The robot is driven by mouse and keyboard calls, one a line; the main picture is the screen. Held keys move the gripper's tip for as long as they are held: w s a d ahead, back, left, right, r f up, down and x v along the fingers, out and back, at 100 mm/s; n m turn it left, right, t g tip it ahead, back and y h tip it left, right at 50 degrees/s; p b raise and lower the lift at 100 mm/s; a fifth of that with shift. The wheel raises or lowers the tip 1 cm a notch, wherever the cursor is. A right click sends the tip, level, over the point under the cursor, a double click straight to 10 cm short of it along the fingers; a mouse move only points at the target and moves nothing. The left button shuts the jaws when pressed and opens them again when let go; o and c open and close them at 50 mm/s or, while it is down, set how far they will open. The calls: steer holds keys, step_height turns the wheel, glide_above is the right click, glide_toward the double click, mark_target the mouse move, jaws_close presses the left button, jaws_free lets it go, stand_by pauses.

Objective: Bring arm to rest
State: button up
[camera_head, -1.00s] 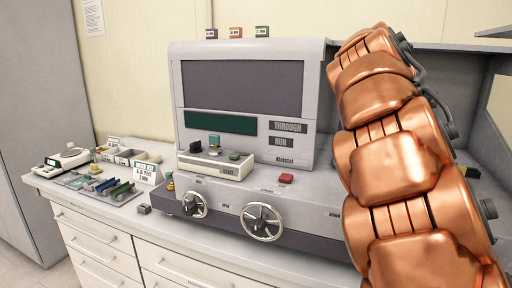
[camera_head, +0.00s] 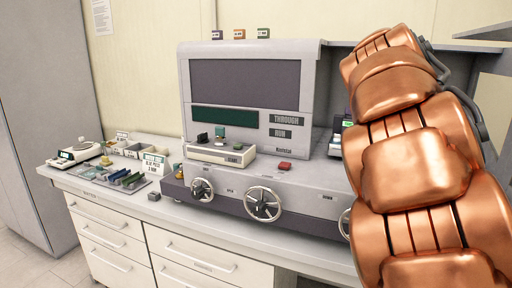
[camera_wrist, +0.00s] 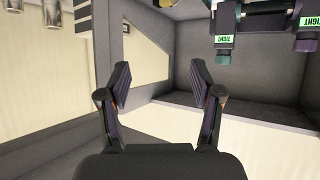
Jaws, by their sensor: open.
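My copper-coloured arm fills the right side of the head view, raised in front of the bench. My gripper (camera_wrist: 160,80) shows in the wrist view, with its two dark fingers spread apart and nothing between them. It faces a grey recess with a cream panel below and appears clear of any surface. The gripper itself is not visible in the head view.
A grey testing machine (camera_head: 312,78) with handwheels (camera_head: 262,204) stands on the bench, partly hidden by my arm. A scale (camera_head: 80,152) and a tray (camera_head: 130,187) sit at the left. Green-labelled parts (camera_wrist: 224,40) hang at the wrist view's upper right.

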steer(key=s+a+f+n+g+y+p, duration=0.1)
steer(key=s+a+f+n+g+y, duration=0.2)
steer(key=s+a+f, duration=0.3)
steer(key=s+a+f+n+g+y+p, duration=0.2)
steer(key=s+a+f, duration=0.5)
steer(key=s+f, duration=0.9)
steer(key=s+a+f+n+g+y+p, duration=0.1)
steer(key=s+a+f+n+g+y, duration=0.2)
steer(key=s+a+f, duration=0.4)
steer(key=s+f+n+y, duration=0.1)
steer(key=s+f, duration=0.3)
steer(key=s, duration=0.4)
steer(key=shift+s+n+g+y, duration=0.15)
steer(key=shift+n+g+y, duration=0.2)
steer(key=shift+n, duration=0.35)
steer(key=shift+c, duration=0.3)
